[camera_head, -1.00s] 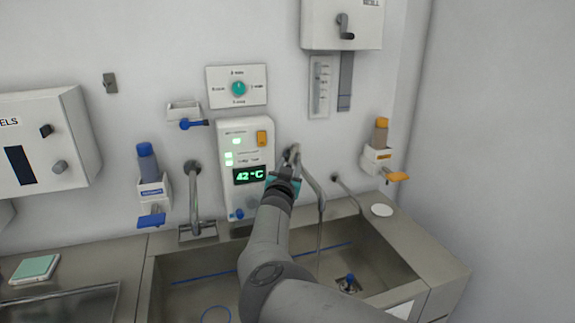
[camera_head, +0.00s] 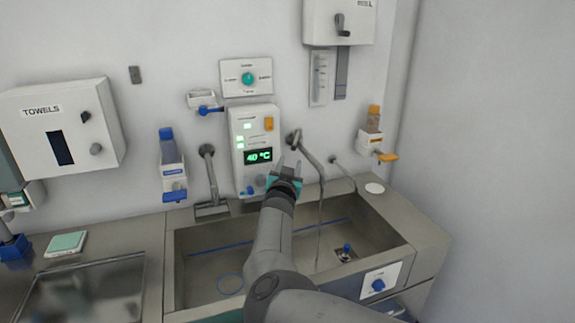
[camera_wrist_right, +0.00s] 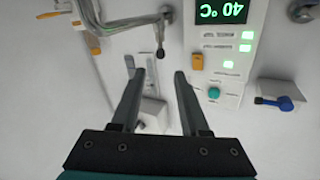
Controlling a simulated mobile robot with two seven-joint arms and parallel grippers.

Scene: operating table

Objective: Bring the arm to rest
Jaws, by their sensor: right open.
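My right arm reaches up from the bottom of the head view. Its gripper (camera_head: 285,176) is in front of the lower right part of the white control panel (camera_head: 244,125), whose green display reads 40 °C. In the right wrist view the gripper (camera_wrist_right: 153,82) has its two fingers apart with nothing between them. The panel also shows at the top right there, upside down (camera_wrist_right: 228,70). My left gripper is in neither view.
A steel sink (camera_head: 188,268) lies below, with a faucet (camera_head: 312,165) just right of my gripper and another (camera_head: 209,180) to the left. Blue (camera_head: 170,160) and orange (camera_head: 373,130) dispensers and a towel box (camera_head: 62,125) are on the wall.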

